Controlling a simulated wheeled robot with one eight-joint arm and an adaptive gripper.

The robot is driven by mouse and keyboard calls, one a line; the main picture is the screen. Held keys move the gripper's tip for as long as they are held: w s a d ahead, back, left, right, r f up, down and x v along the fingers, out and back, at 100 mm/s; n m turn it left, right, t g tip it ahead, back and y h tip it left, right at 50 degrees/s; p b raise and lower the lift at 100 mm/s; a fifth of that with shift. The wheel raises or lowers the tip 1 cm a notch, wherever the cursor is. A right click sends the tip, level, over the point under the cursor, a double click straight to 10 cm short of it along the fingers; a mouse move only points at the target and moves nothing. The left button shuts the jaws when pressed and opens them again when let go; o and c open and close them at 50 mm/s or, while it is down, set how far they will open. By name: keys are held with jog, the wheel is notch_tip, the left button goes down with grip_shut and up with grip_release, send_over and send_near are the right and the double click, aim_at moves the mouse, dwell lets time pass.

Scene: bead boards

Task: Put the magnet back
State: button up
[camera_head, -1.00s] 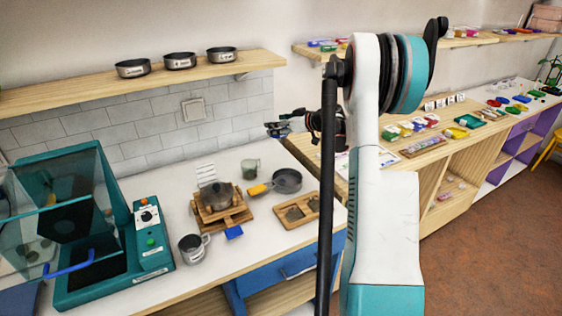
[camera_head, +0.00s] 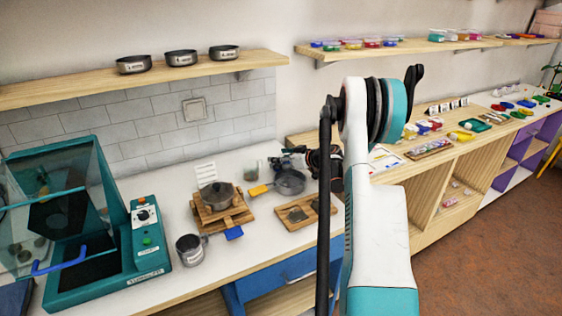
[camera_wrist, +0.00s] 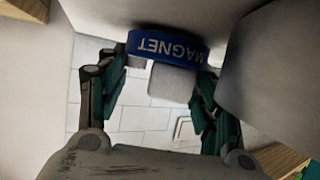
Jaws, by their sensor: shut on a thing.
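The magnet (camera_wrist: 167,47) shows in the wrist view as a blue band with the white word MAGNET, upside down in the picture. It sits between the dark green fingers of my gripper (camera_wrist: 160,76), which is shut on it. A pale grey block shows just below the band; I cannot tell if it is part of the magnet. In the head view my gripper (camera_head: 292,156) is side-on above the back of the white counter (camera_head: 275,245), near the grey pan (camera_head: 290,183). The magnet cannot be made out there.
A wall shelf (camera_head: 90,85) holds dark bowls. A wooden bench (camera_head: 420,180) with coloured items is at right.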

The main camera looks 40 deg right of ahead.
jog(key=shift+r, duration=0.1)
jog(key=o, duration=0.9)
jog(key=shift+f, duration=0.2)
jog(key=shift+c, duration=0.2)
jog(key=o, duration=0.4)
jog(key=shift+o, duration=0.2)
jog(key=shift+r, duration=0.15)
jog(key=shift+s+r, duration=0.15)
jog(key=shift+s, duration=0.1)
jog(key=p+v, duration=0.3)
jog(key=v, duration=0.8)
jog(key=shift+s+r, duration=0.1)
jog(key=shift+s, duration=0.15)
